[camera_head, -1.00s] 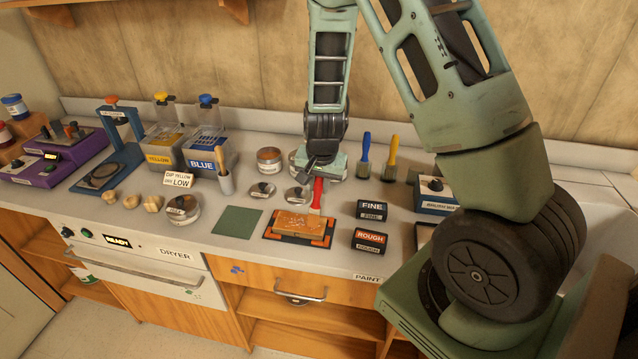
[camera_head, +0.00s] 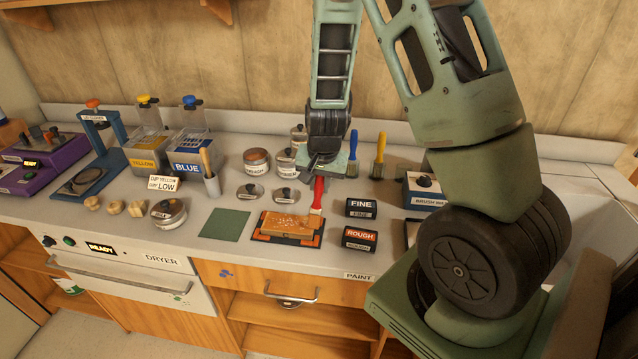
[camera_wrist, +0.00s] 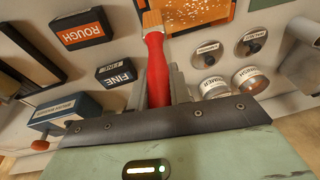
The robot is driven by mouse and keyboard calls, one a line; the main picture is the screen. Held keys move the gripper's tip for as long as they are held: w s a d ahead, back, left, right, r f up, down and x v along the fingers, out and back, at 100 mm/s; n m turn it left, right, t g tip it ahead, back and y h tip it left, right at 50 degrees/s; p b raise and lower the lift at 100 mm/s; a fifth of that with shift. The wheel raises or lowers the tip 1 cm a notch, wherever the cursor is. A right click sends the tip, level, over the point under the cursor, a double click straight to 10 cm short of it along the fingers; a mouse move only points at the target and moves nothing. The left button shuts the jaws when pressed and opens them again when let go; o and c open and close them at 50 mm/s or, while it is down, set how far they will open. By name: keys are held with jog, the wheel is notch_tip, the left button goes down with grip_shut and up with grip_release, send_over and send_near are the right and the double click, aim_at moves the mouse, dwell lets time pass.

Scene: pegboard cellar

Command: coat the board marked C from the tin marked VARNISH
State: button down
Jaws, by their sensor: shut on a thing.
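My gripper (camera_head: 320,173) is shut on a red-handled brush (camera_head: 318,192), which points down to the board. In the wrist view the red handle (camera_wrist: 156,68) runs up from between my fingers, and its pale bristles are at the edge of the board (camera_wrist: 200,10). The board (camera_head: 284,224) is orange-brown with pale specks and lies in a black and orange holder (camera_head: 262,238). I see no letter C on it. Two open tins, one (camera_head: 257,161) left of the other (camera_head: 284,163), stand behind; they also show in the wrist view (camera_wrist: 250,82).
Two lids (camera_head: 250,192) (camera_head: 286,196) lie between tins and board. FINE (camera_head: 361,207) and ROUGH (camera_head: 360,240) blocks stand right of the board. Blue (camera_head: 352,155) and yellow (camera_head: 379,155) brushes stand behind. A green mat (camera_head: 225,224) lies bare to the left.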

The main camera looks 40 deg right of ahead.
jog(key=shift+r, duration=0.3)
jog(key=shift+w+d, duration=0.4)
jog(key=shift+d, duration=0.1)
jog(key=shift+a, duration=0.1)
jog(key=shift+w+f, duration=0.1)
jog(key=shift+f, duration=0.4)
